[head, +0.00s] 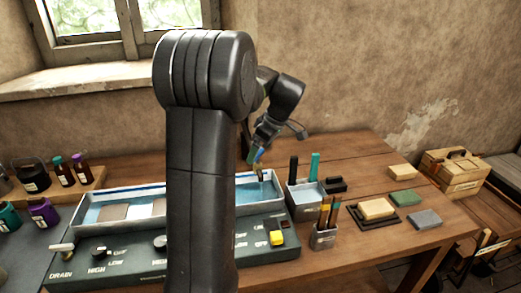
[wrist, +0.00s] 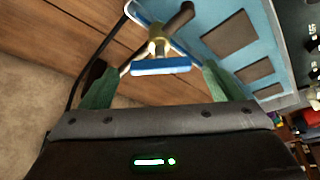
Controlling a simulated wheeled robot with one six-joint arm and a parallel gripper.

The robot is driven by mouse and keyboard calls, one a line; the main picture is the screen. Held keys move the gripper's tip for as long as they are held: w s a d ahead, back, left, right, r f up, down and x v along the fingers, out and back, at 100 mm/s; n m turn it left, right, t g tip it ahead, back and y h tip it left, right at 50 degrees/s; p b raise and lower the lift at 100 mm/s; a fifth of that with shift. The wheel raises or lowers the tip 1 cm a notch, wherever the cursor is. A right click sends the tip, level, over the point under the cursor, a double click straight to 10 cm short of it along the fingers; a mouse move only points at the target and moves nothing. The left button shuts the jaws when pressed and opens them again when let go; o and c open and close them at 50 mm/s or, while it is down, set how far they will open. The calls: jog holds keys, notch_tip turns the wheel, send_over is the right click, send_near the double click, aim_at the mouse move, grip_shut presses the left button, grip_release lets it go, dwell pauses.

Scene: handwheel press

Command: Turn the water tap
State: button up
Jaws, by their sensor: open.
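The water tap (wrist: 155,44) shows in the wrist view as a brass body with a dark spout and a blue bar-shaped handle (wrist: 162,66). In the head view the tap (head: 261,172) stands at the right end of the long blue tray (head: 247,206), its handle close to the fingertips. My gripper (wrist: 158,74) is open, its green fingers on either side of the blue handle. Gaps show between handle and fingers in the wrist view. The gripper (head: 256,153) is small and partly hidden in the head view.
A control panel (head: 205,256) with a yellow knob (head: 277,238) lies in front of the tray. A holder of brushes (head: 323,239) and several coloured blocks stand on the right. Bottles stand on the left. My arm hides the tray's middle in the head view.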

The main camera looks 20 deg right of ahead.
jog(key=v, duration=1.3)
jog(key=shift+f, duration=0.1)
jog(key=x, duration=1.3)
jog(key=shift+w+a+f, duration=0.1)
jog(key=shift+f, duration=0.2)
jog(key=shift+r, duration=0.1)
